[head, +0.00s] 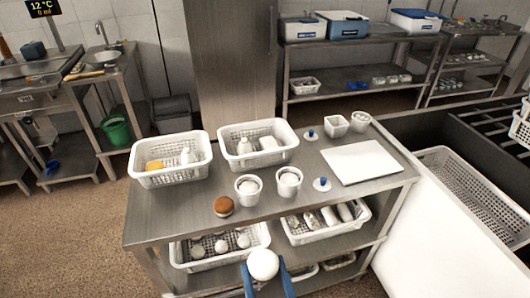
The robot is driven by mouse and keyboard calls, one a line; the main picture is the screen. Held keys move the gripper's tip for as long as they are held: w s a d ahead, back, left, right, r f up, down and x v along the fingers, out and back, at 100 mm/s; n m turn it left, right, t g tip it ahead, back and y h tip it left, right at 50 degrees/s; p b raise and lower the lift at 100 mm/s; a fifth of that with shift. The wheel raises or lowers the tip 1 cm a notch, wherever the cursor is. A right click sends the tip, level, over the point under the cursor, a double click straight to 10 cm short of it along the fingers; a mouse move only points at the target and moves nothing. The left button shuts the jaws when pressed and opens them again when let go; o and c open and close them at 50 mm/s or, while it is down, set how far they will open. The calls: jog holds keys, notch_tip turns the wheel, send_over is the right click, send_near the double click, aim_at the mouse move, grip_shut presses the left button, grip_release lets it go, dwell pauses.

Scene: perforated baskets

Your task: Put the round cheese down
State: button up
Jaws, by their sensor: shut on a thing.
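The round cheese (263,264) is a white ball at the bottom middle of the head view. My gripper (265,272) has blue fingers, one on each side of the cheese, and is shut on it. It holds the cheese in front of the near side of the steel table (180,222), overlapping the lower shelf in the picture. The cheese's underside and the exact height above the shelf cannot be told.
Two perforated baskets (171,176) (284,155) stand on the table top, with two white cups (249,190) (289,183), a brown round item (223,206) and a white board (361,162). Lower-shelf baskets (188,266) (325,238) hold white items. The table's front left top is clear.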

jog(key=shift+w+r, duration=0.1)
jog(key=shift+r, duration=0.35)
jog(key=s+f+m+h, duration=0.1)
jog(key=h, duration=0.1)
jog(key=s+f+m+h, duration=0.1)
jog(key=h, duration=0.1)
jog(key=s+f+m+t+h, duration=0.1)
jog(key=h, duration=0.1)
jog(key=shift+s+f+h, duration=0.3)
jog(key=shift+s+f, duration=0.1)
jog(key=shift+w, duration=0.1)
